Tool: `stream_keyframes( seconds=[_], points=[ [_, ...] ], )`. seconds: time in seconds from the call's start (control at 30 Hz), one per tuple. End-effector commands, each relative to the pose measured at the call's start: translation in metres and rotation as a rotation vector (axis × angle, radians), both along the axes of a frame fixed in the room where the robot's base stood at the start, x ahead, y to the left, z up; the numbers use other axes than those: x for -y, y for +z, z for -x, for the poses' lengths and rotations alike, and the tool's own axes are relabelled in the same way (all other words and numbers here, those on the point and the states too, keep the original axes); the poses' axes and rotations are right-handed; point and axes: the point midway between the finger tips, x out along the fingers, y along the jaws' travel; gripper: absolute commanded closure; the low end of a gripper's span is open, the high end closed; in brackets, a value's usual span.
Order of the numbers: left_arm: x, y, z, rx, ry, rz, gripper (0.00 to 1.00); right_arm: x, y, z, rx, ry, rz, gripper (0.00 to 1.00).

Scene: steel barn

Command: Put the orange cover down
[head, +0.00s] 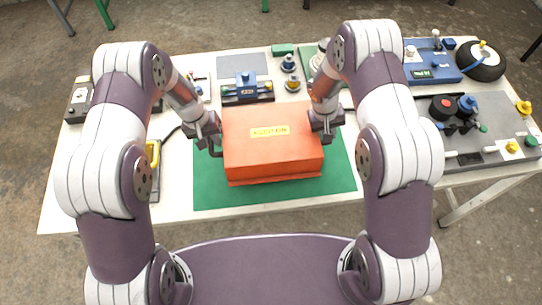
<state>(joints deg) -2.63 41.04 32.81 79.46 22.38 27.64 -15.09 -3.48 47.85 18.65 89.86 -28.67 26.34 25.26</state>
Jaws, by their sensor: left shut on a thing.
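The orange cover (272,160), a box shape with a yellow label on top, is over the green mat (215,192) in the middle of the table. My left gripper (215,147) is shut on the orange cover at its left side, where a dark handle shows. My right gripper (328,130) is at the cover's right side; its fingertips are too hidden to tell whether it grips. The cover looks about level. I cannot tell whether its lower edge touches the mat or hangs just above it. Anything under it is hidden.
Behind the cover stand a blue device (246,88) and small round parts (291,82). At left lies a yellow-handled tool (153,155). At right are a grey board (470,130) with fittings, a blue unit (432,66) and a black dome (481,62). Green mat is bare around the cover's front.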

Motion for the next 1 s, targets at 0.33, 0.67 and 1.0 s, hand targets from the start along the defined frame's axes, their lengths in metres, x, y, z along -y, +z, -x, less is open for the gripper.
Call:
stream_keyframes(
  seconds=[0.33,0.67,1.0],
  points=[
    [0.001,-0.010,-0.001,0.001,-0.001,0.001,1.00,0.000,-0.010,-0.001,0.003,0.001,-0.001,1.00],
    [0.001,-0.044,-0.001,0.001,-0.001,0.001,1.00,0.000,-0.044,-0.001,0.003,0.001,-0.001,1.00],
    [0.001,-0.047,0.000,0.000,-0.001,0.001,0.53,-0.001,-0.048,0.000,0.002,0.001,-0.001,0.53]
  ],
)
